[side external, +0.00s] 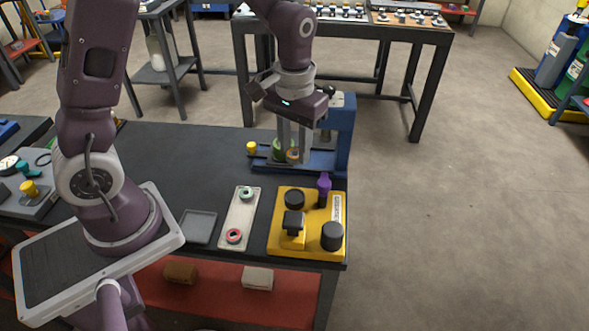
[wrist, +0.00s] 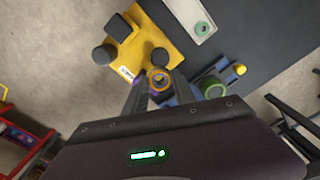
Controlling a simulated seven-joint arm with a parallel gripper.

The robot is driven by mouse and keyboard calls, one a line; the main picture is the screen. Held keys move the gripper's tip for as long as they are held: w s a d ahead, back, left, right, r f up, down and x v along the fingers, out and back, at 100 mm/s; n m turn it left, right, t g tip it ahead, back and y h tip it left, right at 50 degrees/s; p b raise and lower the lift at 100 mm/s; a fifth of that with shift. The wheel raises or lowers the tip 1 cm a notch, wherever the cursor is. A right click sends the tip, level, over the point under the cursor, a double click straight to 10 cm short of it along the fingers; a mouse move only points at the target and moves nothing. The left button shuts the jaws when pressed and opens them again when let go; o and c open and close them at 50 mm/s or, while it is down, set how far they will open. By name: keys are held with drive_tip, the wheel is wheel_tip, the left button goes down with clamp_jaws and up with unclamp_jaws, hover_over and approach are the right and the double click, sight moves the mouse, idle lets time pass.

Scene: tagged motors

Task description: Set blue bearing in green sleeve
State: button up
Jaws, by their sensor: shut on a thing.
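My gripper (side external: 293,154) points down with its fingers closed on a small ring-shaped bearing (wrist: 159,80). The ring shows an orange face with a dark centre; blue on it is hard to make out. The green sleeve (side external: 278,147) stands upright on the base of the blue press, partly hidden behind a finger. In the wrist view the sleeve (wrist: 212,88) is to the right of the held bearing, apart from it in the picture. The exact height gap between them cannot be told.
The blue press (side external: 342,130) rises just right of my gripper. A yellow block (side external: 285,242) with black knobs and a purple piece (side external: 323,187) stands in front. A pale plate (side external: 240,215) carries a green and a red ring. A grey tray (side external: 198,227) is empty. The dark bench is clear left of the press.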

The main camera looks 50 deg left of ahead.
drive_tip(key=w+a+m, duration=0.4)
drive_tip(key=a+m, duration=0.4)
drive_tip(key=m, duration=0.4)
drive_tip(key=w+a+m, duration=0.4)
drive_tip(key=a+m, duration=0.3)
drive_tip(key=m, duration=0.4)
drive_tip(key=shift+m, duration=0.5)
drive_tip(key=f, duration=0.4)
drive_tip(key=shift+w+a+f, duration=0.2)
drive_tip(key=shift+w+a, duration=0.05)
drive_tip(key=shift+a, duration=0.05)
drive_tip(key=shift+f, duration=2.15)
drive_tip(key=shift+f, duration=0.35)
drive_tip(key=shift+f, duration=0.25)
drive_tip(key=shift+f, duration=0.2)
drive_tip(key=o, duration=1.2)
